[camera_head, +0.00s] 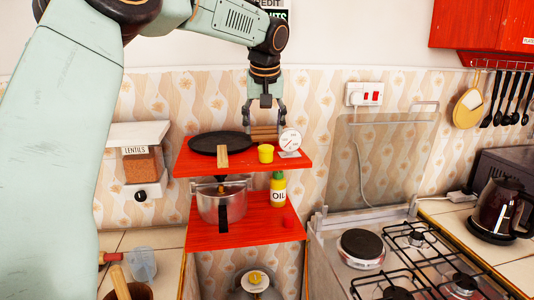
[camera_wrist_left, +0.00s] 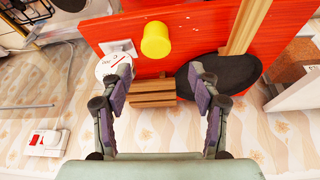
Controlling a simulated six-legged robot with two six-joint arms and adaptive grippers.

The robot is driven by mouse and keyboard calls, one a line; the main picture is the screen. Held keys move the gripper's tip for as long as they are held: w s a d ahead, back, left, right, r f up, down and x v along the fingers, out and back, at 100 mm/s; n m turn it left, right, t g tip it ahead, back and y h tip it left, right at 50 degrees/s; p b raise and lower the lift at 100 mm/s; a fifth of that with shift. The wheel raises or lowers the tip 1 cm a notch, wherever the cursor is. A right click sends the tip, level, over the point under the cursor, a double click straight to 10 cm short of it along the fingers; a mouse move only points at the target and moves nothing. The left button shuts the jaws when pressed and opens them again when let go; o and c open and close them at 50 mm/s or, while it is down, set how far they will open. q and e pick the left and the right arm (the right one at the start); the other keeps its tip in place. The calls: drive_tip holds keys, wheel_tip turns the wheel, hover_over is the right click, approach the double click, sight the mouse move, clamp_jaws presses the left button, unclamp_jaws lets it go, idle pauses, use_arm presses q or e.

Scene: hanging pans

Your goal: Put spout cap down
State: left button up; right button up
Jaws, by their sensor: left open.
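My left gripper (camera_head: 267,120) is open above the back of the upper red shelf (camera_head: 228,173). In the left wrist view its two fingers (camera_wrist_left: 160,70) are spread with nothing between their pads. A small yellow cap-like cylinder (camera_head: 265,153) stands on the shelf, in front of the gripper and apart from it; it also shows in the wrist view (camera_wrist_left: 156,40). I cannot tell whether it is the spout cap. A slatted wooden block (camera_wrist_left: 153,92) lies behind it, below the fingers. My right gripper is not in view.
A black pan (camera_head: 219,142) lies left of the cylinder, and a white round dial (camera_head: 290,140) stands right of it. A pot (camera_head: 222,202) and an oil bottle (camera_head: 278,188) stand on the lower shelf. The stove (camera_head: 400,258) is at right.

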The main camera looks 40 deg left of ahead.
sight(266, 146)
use_arm(q)
drive_tip(key=x, duration=0.4)
drive_tip(key=d+p+x, duration=0.1)
drive_tip(key=x, duration=0.1)
drive_tip(key=shift+w+f, duration=0.1)
drive_tip(key=shift+f, duration=0.25)
drive_tip(key=shift+a+f, duration=0.3)
drive_tip(key=shift+d, duration=0.15)
drive_tip(key=c, duration=1.1)
drive_tip(key=shift+r, duration=0.15)
drive_tip(key=shift+c, duration=0.2)
wheel_tip(266, 146, up, 9)
drive_tip(key=shift+r, duration=0.4)
drive_tip(key=shift+w, duration=0.1)
